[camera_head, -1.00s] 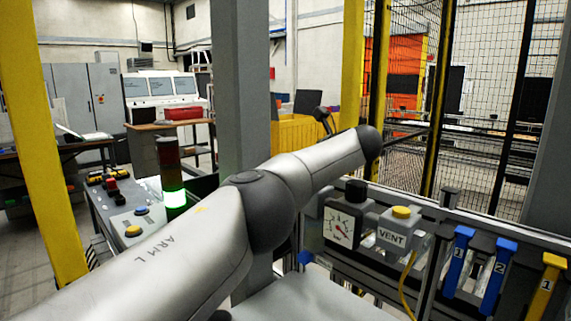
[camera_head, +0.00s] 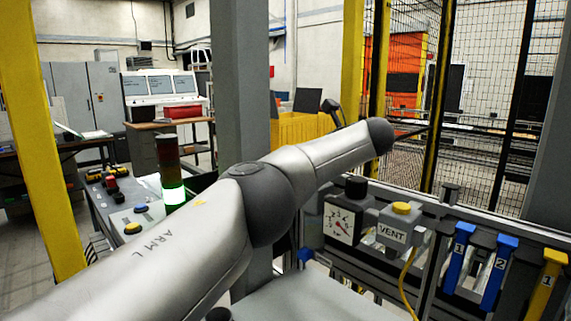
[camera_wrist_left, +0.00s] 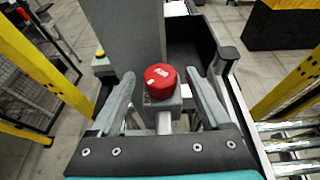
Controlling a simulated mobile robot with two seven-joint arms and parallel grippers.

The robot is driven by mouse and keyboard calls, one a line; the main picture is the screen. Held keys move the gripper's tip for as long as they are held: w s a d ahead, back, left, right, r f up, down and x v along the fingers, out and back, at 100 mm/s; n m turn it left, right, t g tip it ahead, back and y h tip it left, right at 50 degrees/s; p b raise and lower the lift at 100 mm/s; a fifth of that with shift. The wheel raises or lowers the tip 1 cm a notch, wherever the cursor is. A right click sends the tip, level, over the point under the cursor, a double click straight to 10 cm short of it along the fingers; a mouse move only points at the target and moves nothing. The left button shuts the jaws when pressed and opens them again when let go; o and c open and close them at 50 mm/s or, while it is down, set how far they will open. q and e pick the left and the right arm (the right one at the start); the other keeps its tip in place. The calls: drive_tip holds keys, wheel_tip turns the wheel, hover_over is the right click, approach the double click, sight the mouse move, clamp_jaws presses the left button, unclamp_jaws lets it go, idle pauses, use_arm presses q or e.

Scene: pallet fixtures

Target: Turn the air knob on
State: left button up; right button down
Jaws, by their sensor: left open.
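A round red knob (camera_wrist_left: 162,81) with white lettering on top, likely the air knob, shows in the left wrist view on a grey block with a metal pipe below it. My left gripper (camera_wrist_left: 160,76) is open, with one finger on each side of the knob and visible gaps between. Whether the fingertips are level with the knob is hard to tell. In the head view my left arm crosses the middle; its gripper and the red knob are not visible there. My right gripper is in neither view.
A pressure gauge (camera_head: 341,223) with a black top and a grey VENT block (camera_head: 391,234) with a yellow button stand on the rail right of my arm. Blue levers (camera_head: 459,257) and a yellow lever (camera_head: 543,284) follow. A grey post (camera_head: 242,80) stands close by.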

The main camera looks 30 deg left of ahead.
use_arm(q)
drive_tip(key=v, duration=1.3)
